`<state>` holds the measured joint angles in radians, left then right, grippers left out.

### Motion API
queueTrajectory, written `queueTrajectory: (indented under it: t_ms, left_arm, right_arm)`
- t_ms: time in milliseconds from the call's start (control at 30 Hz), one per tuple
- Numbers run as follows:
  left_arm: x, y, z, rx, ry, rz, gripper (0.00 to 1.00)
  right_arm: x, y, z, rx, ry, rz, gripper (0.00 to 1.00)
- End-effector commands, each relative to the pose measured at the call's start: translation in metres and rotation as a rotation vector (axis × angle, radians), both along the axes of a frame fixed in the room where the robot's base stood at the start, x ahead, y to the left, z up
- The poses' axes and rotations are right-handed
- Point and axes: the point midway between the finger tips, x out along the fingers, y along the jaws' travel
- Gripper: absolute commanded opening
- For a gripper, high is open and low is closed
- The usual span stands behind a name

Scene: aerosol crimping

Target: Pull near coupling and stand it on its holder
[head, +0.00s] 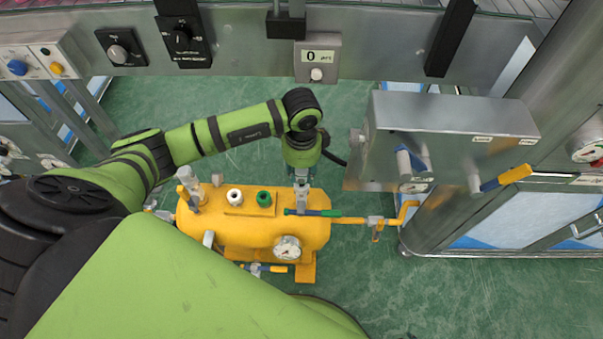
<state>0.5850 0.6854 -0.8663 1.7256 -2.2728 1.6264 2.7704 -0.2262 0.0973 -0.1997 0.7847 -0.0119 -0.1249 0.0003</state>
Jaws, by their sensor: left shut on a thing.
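My left gripper (302,176) points down over the right end of the yellow tank (225,229). It is shut on a small grey fitting (302,198), which I take to be the near coupling. The fitting is mostly hidden by the fingers, and I cannot tell whether it is still seated. A green and blue lever (313,212) lies right below it. A white ring-shaped fitting (234,196) and a green one (264,199) stand on top of the tank. I cannot tell which part is the holder. My right gripper is not in view.
A round gauge (287,248) sits on the tank's front. A yellow pipe (350,220) runs right from the tank. A grey metal box (450,130) with a yellow-handled lever (506,177) stands at right. Green floor (230,100) is open behind the arm.

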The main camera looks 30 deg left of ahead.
Motion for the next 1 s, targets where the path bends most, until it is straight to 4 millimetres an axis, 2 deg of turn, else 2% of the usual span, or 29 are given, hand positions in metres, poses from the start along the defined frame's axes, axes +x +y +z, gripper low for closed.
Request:
queueTrajectory:
  t_ms: [1000]
  left_arm:
    - [0.000, 0.000, 0.017, 0.000, 0.000, 0.000, 0.00]
  right_arm:
    - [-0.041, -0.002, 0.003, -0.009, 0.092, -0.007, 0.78]
